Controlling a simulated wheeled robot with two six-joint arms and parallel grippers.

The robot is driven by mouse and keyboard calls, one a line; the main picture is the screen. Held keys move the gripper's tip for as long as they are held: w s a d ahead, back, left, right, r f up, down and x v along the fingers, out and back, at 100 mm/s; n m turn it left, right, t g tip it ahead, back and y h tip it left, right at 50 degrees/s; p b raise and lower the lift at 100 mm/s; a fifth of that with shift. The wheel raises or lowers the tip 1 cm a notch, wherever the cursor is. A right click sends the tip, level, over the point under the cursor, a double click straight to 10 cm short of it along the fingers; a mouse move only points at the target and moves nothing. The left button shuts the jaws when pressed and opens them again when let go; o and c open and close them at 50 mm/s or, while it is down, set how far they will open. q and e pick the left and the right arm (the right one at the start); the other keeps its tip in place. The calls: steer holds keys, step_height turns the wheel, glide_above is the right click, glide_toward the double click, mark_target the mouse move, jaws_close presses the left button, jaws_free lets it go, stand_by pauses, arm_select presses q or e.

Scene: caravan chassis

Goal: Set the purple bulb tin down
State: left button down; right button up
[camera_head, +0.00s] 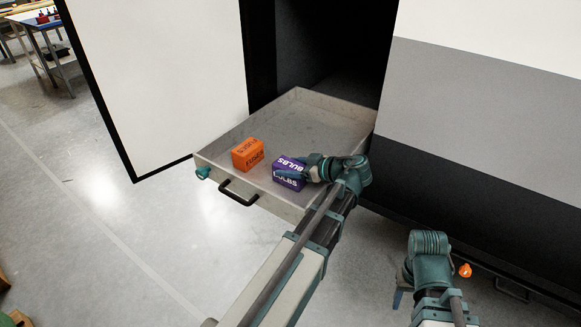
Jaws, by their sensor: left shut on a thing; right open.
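The purple bulb tin (288,174), marked "BULBS" in white, is inside the pulled-out tray (226,150), near its front right part. My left gripper (306,172) reaches in from the right side and is shut on the tin. I cannot tell whether the tin's base touches the tray floor or is slightly above it. Its right end is partly hidden by the gripper. My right gripper (401,292) is open, low at the right and well away from the tray; most of it is hidden behind its own wrist.
An orange tin (248,154) with dark lettering stands in the tray just left of the purple one. The tray has low walls and a black front handle (238,194). Its back half is clear. An open white door (160,80) stands left; a dark-based body wall (480,140) stands right.

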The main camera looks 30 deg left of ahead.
arm_select(q)
steer(key=shift+f, duration=0.15)
jaws_free()
steer(key=shift+p+v, duration=2.55)
steer(key=shift+v, duration=4.35)
